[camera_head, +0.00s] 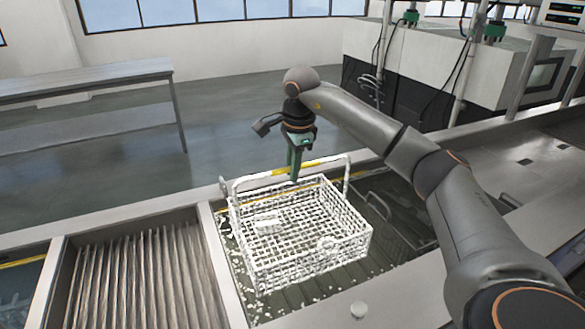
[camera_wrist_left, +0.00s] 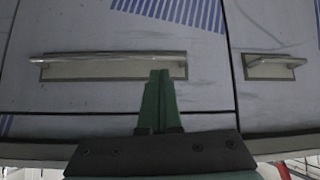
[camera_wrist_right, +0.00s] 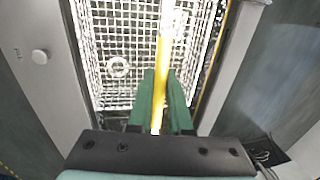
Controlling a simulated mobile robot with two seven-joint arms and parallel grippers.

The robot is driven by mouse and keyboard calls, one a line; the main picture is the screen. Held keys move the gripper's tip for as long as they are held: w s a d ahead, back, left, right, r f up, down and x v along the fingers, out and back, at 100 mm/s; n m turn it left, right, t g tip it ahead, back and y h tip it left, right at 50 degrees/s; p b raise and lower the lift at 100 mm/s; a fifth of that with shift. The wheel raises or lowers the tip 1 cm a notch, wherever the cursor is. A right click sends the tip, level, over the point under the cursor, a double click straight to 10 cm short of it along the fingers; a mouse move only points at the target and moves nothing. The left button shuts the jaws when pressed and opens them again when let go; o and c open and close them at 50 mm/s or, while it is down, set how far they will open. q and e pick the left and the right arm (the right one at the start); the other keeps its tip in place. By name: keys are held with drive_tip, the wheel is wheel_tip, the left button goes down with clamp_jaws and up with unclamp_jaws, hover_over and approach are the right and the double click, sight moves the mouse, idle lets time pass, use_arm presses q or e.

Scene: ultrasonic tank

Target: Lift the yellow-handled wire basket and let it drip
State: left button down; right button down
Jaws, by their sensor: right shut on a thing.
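The white wire basket (camera_head: 300,225) is level in the opening of the tank (camera_head: 222,262), its top rim appearing above the liquid. I cannot tell how far its bottom sits in the liquid. Its raised handle has a yellow grip (camera_head: 316,162). My right gripper (camera_head: 294,172) points down from above and is shut on that grip. In the right wrist view the yellow grip (camera_wrist_right: 161,65) runs between the green fingers (camera_wrist_right: 165,95), with the mesh below. My left gripper (camera_wrist_left: 159,78) shows only in the left wrist view, fingers together and empty, before a panel with metal handles.
A pale ring (camera_head: 327,244) and a pale block (camera_head: 267,222) appear in the basket. White bits float around it. A ribbed bay (camera_head: 135,275) adjoins the tank on the left. A grey bench (camera_head: 95,80) stands behind.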

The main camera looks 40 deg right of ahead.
drive_tip(key=shift+r+p, duration=0.95)
drive_tip(key=shift+r, duration=1.5)
idle(4.1)
wheel_tip(320, 180, up, 7)
idle(0.8)
idle(0.3)
